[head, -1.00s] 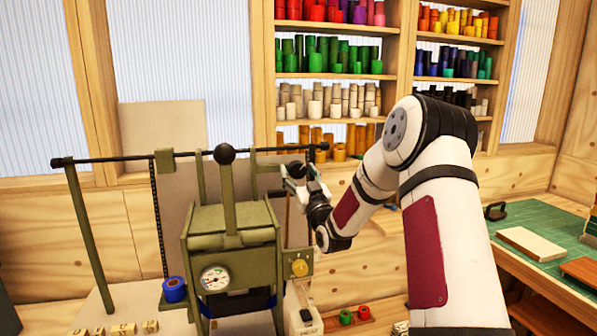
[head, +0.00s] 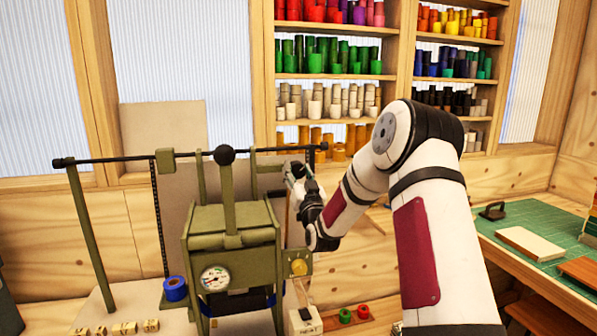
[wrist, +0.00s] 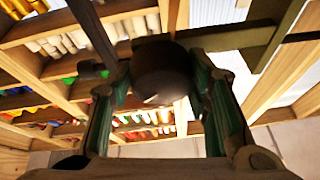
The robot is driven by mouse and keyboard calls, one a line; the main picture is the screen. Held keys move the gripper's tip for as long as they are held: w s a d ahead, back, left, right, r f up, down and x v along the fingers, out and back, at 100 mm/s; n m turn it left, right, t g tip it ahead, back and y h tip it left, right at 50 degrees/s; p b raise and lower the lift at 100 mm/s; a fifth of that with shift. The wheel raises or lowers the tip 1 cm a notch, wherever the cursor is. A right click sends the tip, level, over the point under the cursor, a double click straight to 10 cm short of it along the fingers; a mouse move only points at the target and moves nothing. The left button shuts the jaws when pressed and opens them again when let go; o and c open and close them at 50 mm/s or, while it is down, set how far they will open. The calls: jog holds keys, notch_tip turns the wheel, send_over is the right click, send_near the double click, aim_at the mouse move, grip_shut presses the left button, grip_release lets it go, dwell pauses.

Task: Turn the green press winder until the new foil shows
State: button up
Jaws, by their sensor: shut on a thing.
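The green press (head: 232,245) stands left of centre in the head view, with a pressure gauge on its front. Its winder is at the upper right, beside the right end of a black bar. A dark, round winder knob (wrist: 163,72) fills the middle of the wrist view, between green-padded fingers. My gripper (head: 295,178) is at the winder and shut on this knob. The fingers hide the knob in the head view. A blue foil roll (head: 174,289) sits at the press's left side. A dark blue band (head: 240,300) crosses the press low down; its surface detail is too small to tell.
Shelves of coloured rolls (head: 330,60) stand behind my arm. A yellow knob (head: 299,266) is on the press's right front. A green cutting mat (head: 535,225) lies on the right bench. Small red and green rolls (head: 354,313) lie low right of the press.

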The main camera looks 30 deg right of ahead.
jog(key=m+h, duration=0.2)
jog(key=m, duration=0.1)
jog(key=shift+m+g, duration=0.3)
jog(key=o, duration=1.1)
jog(key=shift+o, duration=0.2)
jog(key=v, duration=1.2)
